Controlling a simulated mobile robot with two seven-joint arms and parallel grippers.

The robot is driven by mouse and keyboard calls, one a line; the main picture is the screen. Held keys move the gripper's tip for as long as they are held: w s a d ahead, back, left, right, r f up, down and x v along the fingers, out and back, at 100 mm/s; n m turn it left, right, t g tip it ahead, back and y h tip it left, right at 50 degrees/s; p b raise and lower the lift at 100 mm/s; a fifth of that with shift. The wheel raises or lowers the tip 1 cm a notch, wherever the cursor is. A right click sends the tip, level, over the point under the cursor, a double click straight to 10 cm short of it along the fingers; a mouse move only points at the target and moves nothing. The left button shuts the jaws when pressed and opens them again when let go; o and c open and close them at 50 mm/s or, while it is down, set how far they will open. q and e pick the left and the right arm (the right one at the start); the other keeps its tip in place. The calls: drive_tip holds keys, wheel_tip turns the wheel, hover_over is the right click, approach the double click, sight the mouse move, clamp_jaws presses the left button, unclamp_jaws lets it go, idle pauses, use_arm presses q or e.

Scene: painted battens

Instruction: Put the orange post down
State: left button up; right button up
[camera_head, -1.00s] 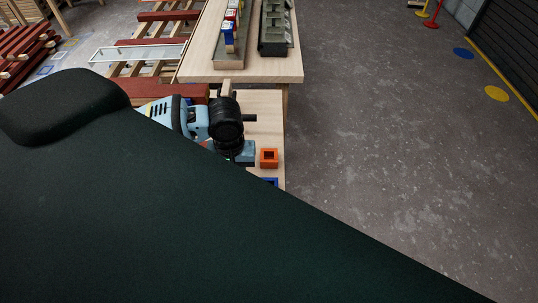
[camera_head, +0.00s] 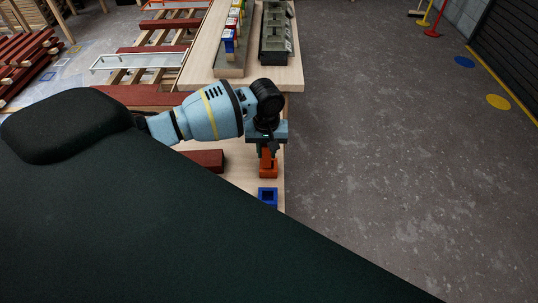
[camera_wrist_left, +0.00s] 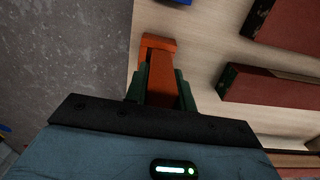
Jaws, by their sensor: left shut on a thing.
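My left gripper (camera_head: 267,146) is shut on the orange post (camera_wrist_left: 161,80), which shows between the fingers in the left wrist view. It points down over the orange socket (camera_head: 268,171) near the right edge of the pale wooden table (camera_head: 240,179). The socket also shows at the post's far end in the left wrist view (camera_wrist_left: 158,43). The post's lower end meets or overlaps the socket; I cannot tell how deep it sits. My right gripper is not in view.
A blue square socket (camera_head: 268,196) stands just in front of the orange one. A dark red batten (camera_head: 207,160) lies to the left on the table. A second table at the back holds colored items (camera_head: 229,40) and a grey-green rack (camera_head: 275,35). Open floor lies right.

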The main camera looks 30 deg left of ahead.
sight(268, 156)
use_arm(q)
drive_tip(key=shift+w, duration=0.25)
drive_tip(key=shift+w+f, duration=0.15)
drive_tip(key=shift+f, duration=1.6)
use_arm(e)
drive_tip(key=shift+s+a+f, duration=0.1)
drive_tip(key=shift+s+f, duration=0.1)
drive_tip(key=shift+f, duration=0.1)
use_arm(q)
drive_tip(key=shift+f, duration=0.15)
drive_tip(key=o, duration=1)
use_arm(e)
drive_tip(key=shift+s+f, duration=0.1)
use_arm(q)
wheel_tip(268, 156, up, 12)
drive_tip(key=shift+r+p, duration=0.15)
drive_tip(key=shift+p, duration=0.25)
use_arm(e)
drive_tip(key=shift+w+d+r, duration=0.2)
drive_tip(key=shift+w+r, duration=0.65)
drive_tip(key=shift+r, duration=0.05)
